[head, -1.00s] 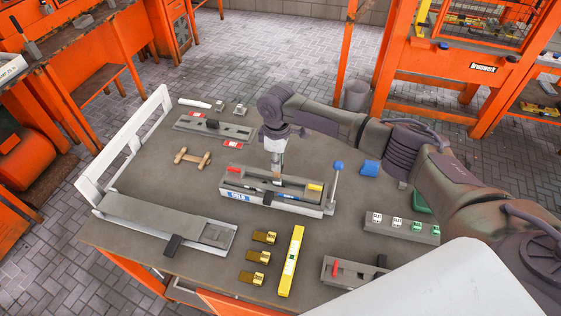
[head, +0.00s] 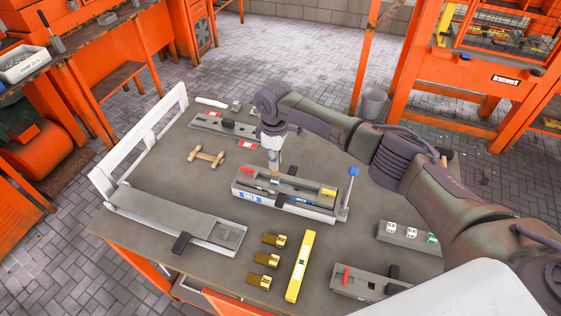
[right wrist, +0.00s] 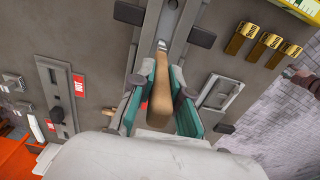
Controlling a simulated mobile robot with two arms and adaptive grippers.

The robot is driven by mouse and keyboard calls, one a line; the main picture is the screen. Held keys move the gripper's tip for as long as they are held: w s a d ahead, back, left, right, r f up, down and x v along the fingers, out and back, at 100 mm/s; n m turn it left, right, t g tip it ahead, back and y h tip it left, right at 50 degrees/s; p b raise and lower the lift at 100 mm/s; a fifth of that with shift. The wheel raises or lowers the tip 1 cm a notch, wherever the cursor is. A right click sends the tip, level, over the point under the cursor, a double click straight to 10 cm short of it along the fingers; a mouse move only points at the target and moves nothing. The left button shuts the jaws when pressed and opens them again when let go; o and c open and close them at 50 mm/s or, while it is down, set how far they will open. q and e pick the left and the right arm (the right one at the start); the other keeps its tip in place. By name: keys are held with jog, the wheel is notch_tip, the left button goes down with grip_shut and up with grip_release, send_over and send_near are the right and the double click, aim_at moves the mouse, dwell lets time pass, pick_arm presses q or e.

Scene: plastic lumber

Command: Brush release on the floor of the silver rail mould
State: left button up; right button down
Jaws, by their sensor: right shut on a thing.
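My right gripper (head: 273,166) points down over the left part of a long grey tray (head: 290,207) with a blue label. In the right wrist view its teal-lined fingers (right wrist: 162,76) are shut on a brush, holding its wooden handle (right wrist: 160,100); a metal ferrule shows at the far end. The bristles are hard to make out, so I cannot tell whether they touch anything. Long grey moulds lie at front left (head: 165,213), back left (head: 207,124) and front right (head: 368,284); I cannot tell which is the silver rail one. My left gripper is not in view.
Brass blocks (head: 268,260) and a yellow level (head: 301,266) lie in front of the tray. A blue-topped lever (head: 353,172) rises at the tray's right end. A white frame (head: 140,150) edges the table's left side.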

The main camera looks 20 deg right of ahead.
jog(key=w+a+b, duration=0.2)
jog(key=a, duration=0.1)
jog(key=shift+w+a, duration=0.3)
jog(key=shift+w, duration=0.05)
dwell(0.7)
jog(key=shift+r, duration=0.1)
jog(key=shift+r+p, duration=0.55)
jog(key=shift+p, duration=0.1)
